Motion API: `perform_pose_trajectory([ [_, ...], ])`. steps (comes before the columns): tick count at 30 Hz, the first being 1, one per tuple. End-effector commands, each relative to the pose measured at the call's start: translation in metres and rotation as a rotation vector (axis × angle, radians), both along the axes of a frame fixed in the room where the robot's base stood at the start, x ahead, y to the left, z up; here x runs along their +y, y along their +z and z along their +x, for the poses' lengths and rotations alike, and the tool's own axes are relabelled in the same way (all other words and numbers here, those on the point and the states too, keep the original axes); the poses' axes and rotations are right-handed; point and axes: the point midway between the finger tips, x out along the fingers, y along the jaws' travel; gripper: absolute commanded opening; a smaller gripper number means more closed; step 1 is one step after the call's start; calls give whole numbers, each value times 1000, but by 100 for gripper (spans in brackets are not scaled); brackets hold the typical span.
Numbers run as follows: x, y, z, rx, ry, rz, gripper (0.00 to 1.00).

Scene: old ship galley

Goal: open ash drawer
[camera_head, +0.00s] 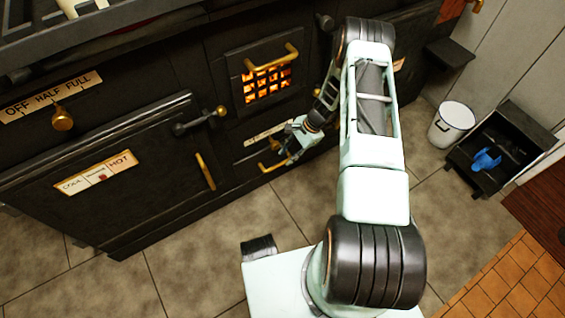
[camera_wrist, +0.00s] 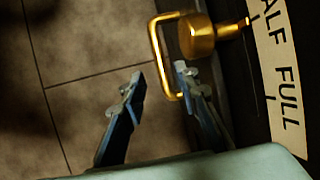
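The ash drawer (camera_head: 247,166) is the dark low panel under the glowing grate and looks shut. It has a brass handle (camera_head: 264,167). In the wrist view a brass loop handle (camera_wrist: 156,58) stands beside a brass knob (camera_wrist: 199,38) and a label reading HALF FULL (camera_wrist: 284,80). My gripper (camera_head: 283,160) is at the handle. In the wrist view my gripper (camera_wrist: 159,74) is open, with one finger left of the handle's bar and the other overlapping the inside of the loop. I cannot tell whether either finger touches it.
The fire grate (camera_head: 267,84) glows above the drawer. The oven door (camera_head: 130,150) with its brass handle is at left. A white pot (camera_head: 452,122) and a black bin (camera_head: 535,130) with a blue item stand at right. The tiled floor (camera_head: 190,265) before the stove is clear.

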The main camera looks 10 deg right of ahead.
Motion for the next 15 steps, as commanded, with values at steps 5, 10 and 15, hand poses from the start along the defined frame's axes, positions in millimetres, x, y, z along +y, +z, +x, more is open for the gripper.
perform_pose_trajectory([
  [5,13,-29,2,0,1,0,29],
  [10,18,-40,3,-2,0,-1,29],
  [15,19,-42,3,-1,-1,-1,29],
])
